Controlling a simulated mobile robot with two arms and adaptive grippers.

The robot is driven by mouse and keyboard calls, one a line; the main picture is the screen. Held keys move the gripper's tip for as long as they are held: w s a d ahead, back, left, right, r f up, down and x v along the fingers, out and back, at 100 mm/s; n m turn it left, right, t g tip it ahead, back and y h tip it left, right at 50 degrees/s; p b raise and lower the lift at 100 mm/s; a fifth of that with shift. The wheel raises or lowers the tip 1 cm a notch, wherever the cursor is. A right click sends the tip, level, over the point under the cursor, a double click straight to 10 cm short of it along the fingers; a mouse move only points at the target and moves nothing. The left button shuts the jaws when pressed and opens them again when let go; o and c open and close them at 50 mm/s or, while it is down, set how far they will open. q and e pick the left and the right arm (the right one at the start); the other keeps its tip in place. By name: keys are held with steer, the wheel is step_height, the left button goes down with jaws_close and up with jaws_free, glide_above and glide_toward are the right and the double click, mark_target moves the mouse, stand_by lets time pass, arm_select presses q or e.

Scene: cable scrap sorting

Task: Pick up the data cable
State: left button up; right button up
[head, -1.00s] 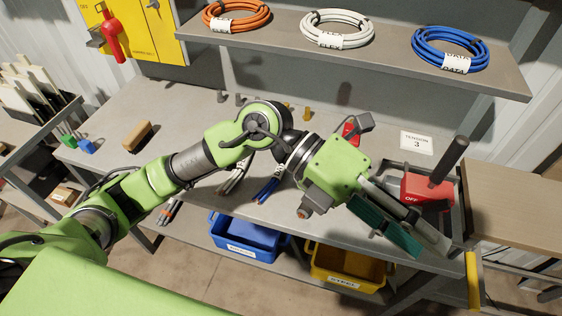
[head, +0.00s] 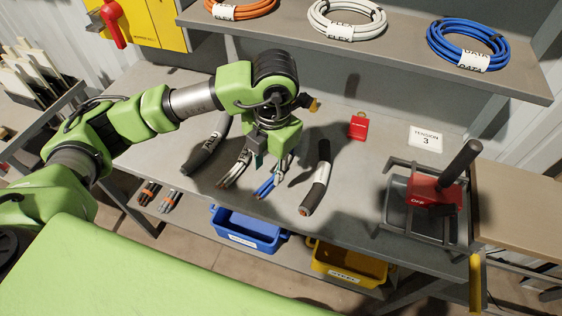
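Cut blue cable pieces (head: 268,185), the colour of the coil labelled DATA, lie on the grey workbench (head: 350,225) near its front edge. My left gripper (head: 272,164) points down from above over their upper ends. Its fingers look apart, one on each side, and nothing is seen gripped; the contact area is small and partly hidden by the gripper. A blue coil labelled DATA (head: 467,45) rests on the upper shelf at the right. My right gripper is not in view.
Grey-white cable pieces (head: 235,172) lie just left of the blue ones. A thick black cable (head: 205,152) lies farther left, and another with an orange end (head: 316,185) lies right.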

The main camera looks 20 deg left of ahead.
mark_target(269, 184)
arm_select(q)
steer(key=shift+f, duration=0.8)
steer(key=f, duration=0.1)
steer(key=f+p, duration=0.1)
steer(key=f, duration=0.1)
steer(key=f+p, duration=0.1)
steer(key=f, duration=0.1)
steer(key=shift+w+a, duration=0.2)
steer(key=shift+w, duration=0.05)
steer(key=shift+f, duration=0.2)
jaws_close()
